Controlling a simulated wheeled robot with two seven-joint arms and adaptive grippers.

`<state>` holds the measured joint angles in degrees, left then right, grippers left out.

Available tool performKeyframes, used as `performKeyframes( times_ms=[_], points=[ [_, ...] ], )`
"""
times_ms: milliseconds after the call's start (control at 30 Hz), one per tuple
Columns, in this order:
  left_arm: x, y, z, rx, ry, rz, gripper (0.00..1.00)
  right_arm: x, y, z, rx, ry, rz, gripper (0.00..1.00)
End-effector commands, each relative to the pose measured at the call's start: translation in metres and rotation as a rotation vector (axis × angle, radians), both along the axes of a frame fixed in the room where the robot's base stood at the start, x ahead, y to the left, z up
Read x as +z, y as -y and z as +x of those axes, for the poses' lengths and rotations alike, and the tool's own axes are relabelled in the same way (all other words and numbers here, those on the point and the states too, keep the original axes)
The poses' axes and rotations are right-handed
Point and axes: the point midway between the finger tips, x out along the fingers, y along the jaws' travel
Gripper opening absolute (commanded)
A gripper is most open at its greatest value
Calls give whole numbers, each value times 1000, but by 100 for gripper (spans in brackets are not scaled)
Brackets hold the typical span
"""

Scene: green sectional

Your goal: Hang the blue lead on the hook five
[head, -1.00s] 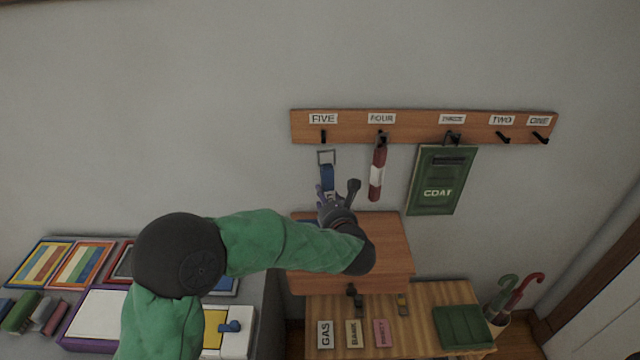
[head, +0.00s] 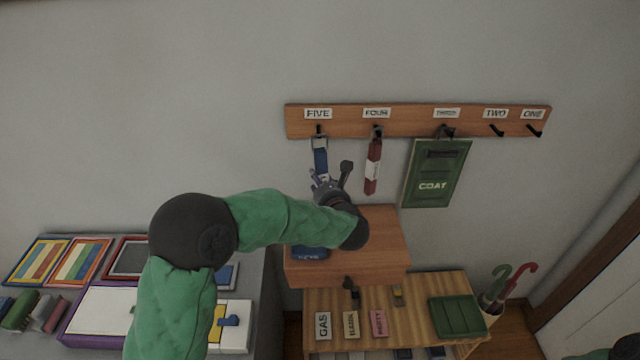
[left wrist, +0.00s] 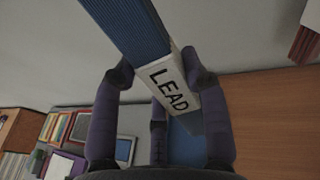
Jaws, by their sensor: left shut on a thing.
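The blue lead (head: 321,160) hangs upright with its metal loop at the top, right at hook five (head: 318,130). I cannot tell whether the loop is around the hook or only in front of it. My left gripper (head: 329,180) is shut on the lead's lower part, below the wooden rail (head: 415,122). In the left wrist view the fingers (left wrist: 157,75) are around the lead's white "LEAD" label (left wrist: 172,87), with the blue strap (left wrist: 130,30) running up out of the frame. My right gripper is not in view.
A red and white item (head: 373,168) hangs on hook four, just right of the lead. A green "COAT" item (head: 437,175) hangs on hook three. Hooks two (head: 496,131) and one (head: 534,131) are bare. A wooden shelf (head: 385,255) lies below my left gripper.

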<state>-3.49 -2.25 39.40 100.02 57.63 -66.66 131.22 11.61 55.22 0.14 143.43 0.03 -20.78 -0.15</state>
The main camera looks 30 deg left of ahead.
Motion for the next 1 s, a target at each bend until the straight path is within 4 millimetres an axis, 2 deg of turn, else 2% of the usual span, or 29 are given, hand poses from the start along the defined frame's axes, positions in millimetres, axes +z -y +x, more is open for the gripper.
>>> performKeyframes(
  times_ms=[1000],
  points=[
    [-4, -28, 45, 1, 1, -1, 10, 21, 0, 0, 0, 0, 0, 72]
  ],
)
